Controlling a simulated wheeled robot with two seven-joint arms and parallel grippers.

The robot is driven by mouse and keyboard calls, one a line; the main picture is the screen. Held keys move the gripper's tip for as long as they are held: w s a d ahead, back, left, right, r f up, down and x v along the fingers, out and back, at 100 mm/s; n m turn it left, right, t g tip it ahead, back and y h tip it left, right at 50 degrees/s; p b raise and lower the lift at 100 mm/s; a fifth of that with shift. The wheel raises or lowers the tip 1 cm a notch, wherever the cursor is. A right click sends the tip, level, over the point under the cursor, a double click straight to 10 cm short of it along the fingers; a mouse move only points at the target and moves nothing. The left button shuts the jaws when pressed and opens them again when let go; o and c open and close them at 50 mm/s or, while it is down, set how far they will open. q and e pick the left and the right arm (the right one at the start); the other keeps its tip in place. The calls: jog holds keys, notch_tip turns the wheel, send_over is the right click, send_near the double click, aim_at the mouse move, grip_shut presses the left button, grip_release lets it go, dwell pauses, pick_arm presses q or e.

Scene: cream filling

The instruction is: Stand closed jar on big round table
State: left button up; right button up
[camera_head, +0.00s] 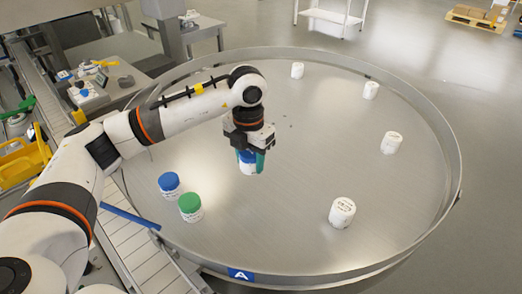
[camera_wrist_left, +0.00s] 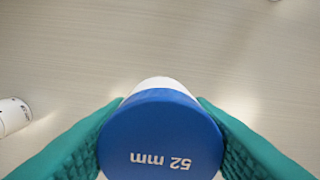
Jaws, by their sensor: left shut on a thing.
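My left gripper (camera_head: 251,160) is shut on a white jar with a blue lid (camera_head: 247,157). In the left wrist view the blue lid (camera_wrist_left: 160,135), marked "52 mm", sits between the two green fingers, with a bit of the white body behind it. The jar looks upright over the big round table (camera_head: 300,235), right of two other jars. I cannot tell whether its base touches the metal surface. A blue-lidded jar (camera_head: 169,186) and a green-lidded jar (camera_head: 190,207) stand at the table's left side. My right gripper is not in view.
White jars stand along the right side of the table, at the front (camera_head: 342,212), middle (camera_head: 391,142) and back (camera_head: 370,90), with another (camera_head: 297,70) at the far edge. A raised rim rings the table. A roller conveyor (camera_head: 135,245) runs along the left. The table's middle is clear.

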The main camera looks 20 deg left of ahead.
aim_at(251, 185)
pick_arm(q)
notch_tip(251, 185, down, 2)
jog(key=shift+s+f, duration=0.1)
jog(key=shift+f, duration=0.05)
notch_tip(251, 185, down, 4)
jog(key=shift+f+p, duration=0.15)
jog(key=shift+p, duration=0.4)
jog(key=shift+f, duration=0.1)
jog(key=o, duration=1)
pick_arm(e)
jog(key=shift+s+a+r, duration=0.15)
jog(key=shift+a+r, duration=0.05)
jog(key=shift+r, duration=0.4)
